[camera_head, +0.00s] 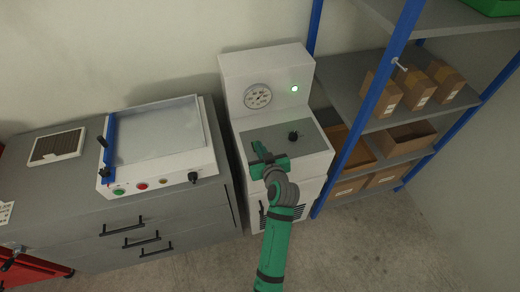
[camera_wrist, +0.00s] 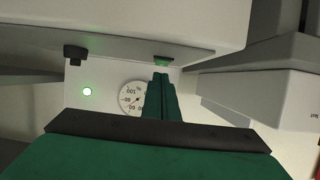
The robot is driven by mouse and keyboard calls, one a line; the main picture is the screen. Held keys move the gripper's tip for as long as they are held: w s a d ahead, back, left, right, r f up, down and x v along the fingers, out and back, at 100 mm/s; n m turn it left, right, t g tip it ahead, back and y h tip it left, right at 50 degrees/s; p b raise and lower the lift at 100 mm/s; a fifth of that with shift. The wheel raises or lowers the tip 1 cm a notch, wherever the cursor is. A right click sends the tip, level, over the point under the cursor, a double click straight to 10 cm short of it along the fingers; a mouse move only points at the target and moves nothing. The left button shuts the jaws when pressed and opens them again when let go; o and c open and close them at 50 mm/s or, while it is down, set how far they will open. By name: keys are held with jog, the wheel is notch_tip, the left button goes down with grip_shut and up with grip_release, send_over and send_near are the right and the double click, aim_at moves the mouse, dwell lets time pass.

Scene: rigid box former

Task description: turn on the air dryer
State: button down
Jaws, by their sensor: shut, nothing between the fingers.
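The air dryer appears to be the white cabinet (camera_head: 268,62) in the middle of the head view. It has a round gauge (camera_head: 258,97), a glowing green lamp (camera_head: 294,89) and a black knob (camera_head: 294,136) on its grey top. The wrist view, upside down, shows the gauge (camera_wrist: 131,97), the lit lamp (camera_wrist: 87,91), the knob (camera_wrist: 75,54) and a small green button-like part (camera_wrist: 163,60). My green gripper (camera_head: 257,150) is over the left front of the grey top. Its shut fingers (camera_wrist: 161,80) point at the green part; I cannot tell whether they touch.
Left of the cabinet, a grey drawer bench (camera_head: 50,185) carries a white machine (camera_head: 160,140) with coloured buttons. Right of it stands a blue-post shelf (camera_head: 362,130) with cardboard boxes (camera_head: 384,92). Open floor (camera_head: 370,250) lies at the front right.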

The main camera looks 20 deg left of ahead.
jog(key=shift+r, duration=0.1)
notch_tip(320, 180, up, 4)
jog(key=shift+s+d+r, duration=0.15)
jog(key=s+d, duration=0.5)
jog(key=s, duration=0.3)
jog(key=shift+s+d+r, duration=0.2)
jog(key=shift+d+r, duration=0.05)
jog(key=shift+r, duration=0.15)
